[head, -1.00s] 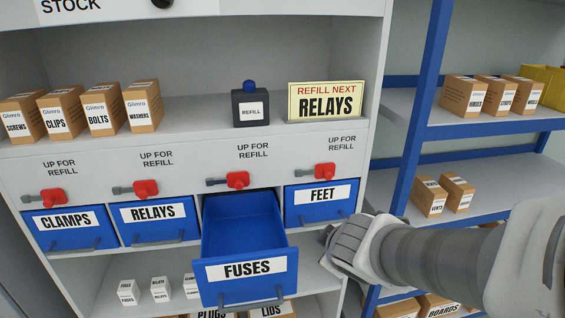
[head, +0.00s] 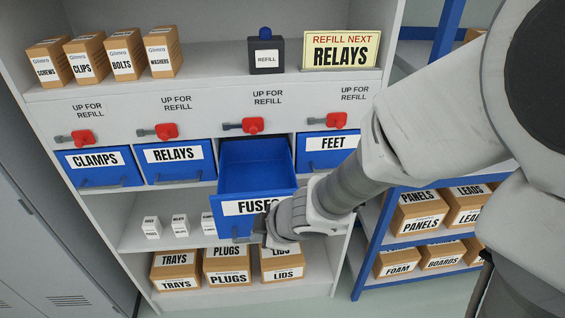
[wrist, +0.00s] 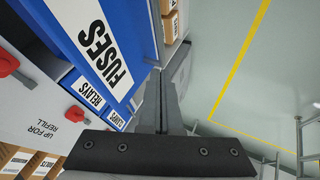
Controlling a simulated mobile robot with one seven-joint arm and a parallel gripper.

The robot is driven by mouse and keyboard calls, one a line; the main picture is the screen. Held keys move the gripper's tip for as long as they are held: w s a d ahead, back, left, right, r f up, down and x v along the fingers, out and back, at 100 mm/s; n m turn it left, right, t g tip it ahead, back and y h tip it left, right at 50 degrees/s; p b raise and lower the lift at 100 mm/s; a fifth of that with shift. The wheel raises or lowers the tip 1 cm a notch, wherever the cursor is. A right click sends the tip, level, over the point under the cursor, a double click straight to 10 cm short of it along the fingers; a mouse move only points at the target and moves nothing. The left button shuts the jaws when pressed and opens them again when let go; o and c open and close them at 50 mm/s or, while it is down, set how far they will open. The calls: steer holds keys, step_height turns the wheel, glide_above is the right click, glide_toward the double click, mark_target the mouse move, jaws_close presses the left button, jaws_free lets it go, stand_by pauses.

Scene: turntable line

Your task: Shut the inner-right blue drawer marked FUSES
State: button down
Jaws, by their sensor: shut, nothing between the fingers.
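The blue FUSES drawer (head: 257,165) stands pulled out of the shelf unit, and the part of its inside that shows is empty. My gripper (head: 262,232) is at the lower part of its front, covering the right end of the FUSES label and the handle area. In the wrist view, the drawer front (wrist: 128,62) lies to the left of my gripper (wrist: 165,75). The fingers are together with nothing between them. I cannot tell whether they touch the drawer.
CLAMPS (head: 98,168), RELAYS (head: 175,163) and FEET (head: 318,152) drawers sit in the same row, pushed in. Red latches (head: 252,125) are above the drawers. Cartons (head: 228,265) stand on the bottom shelf below. A blue-framed rack (head: 362,240) stands at the right.

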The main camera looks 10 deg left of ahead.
mark_target(245, 240)
steer(key=b+x, duration=0.2)
steer(key=x, duration=0.2)
steer(key=shift+a+f+b, duration=0.1)
steer(key=shift+f+b, duration=0.25)
steer(key=shift+f, duration=0.05)
steer(key=w, duration=0.1)
steer(key=w+p, duration=0.1)
steer(key=w, duration=0.1)
steer(key=shift+a+r+p, duration=0.3)
steer(key=shift+r+p, duration=0.1)
steer(key=shift+w+a+f, duration=0.1)
steer(key=shift+w, duration=0.45)
